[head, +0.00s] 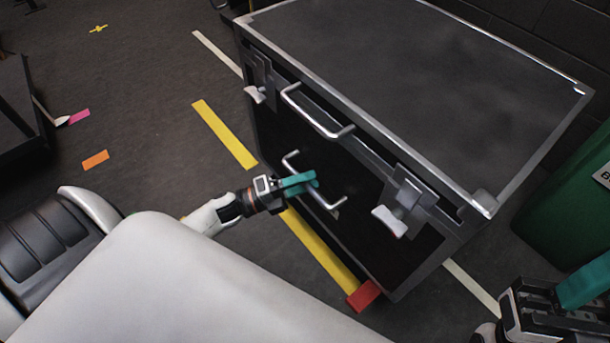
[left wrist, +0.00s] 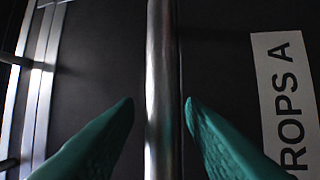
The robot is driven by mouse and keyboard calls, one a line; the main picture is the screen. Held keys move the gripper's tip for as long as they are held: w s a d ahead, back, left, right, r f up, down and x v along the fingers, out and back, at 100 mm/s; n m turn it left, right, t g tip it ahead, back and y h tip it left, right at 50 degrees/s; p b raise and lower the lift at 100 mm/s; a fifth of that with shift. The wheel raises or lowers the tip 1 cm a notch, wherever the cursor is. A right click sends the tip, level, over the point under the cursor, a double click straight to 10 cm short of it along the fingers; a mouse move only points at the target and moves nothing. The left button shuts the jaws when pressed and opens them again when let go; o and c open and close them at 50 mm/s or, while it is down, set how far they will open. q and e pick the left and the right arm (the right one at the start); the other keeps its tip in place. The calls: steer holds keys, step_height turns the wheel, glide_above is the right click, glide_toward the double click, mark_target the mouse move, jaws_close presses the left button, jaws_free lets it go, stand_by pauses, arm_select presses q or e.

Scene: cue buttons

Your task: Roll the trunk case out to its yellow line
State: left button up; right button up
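The trunk case (head: 420,70) is a large dark box with metal edges, two latches and two silver handles on its front. The yellow line (head: 224,133) runs along the floor close to the case's lower front edge, partly hidden by my left arm. My left gripper (head: 314,179) is at the lower handle (head: 328,200). In the left wrist view, its teal fingers stand apart on either side of the silver handle bar (left wrist: 160,90), with gaps showing. My right gripper (head: 565,305) is at the lower right, away from the case; its finger spacing is unclear.
A red mark (head: 363,295) lies at the yellow line's near end. White lines (head: 216,53) run beside the case. A green bin (head: 565,200) stands close on its right. Orange (head: 95,160) and pink (head: 79,117) marks lie on open floor to the left.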

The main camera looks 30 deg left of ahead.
arm_select(q)
steer(key=shift+s, duration=0.1)
steer(key=p+v, duration=0.2)
steer(key=v, duration=1)
steer(key=shift+f, duration=0.1)
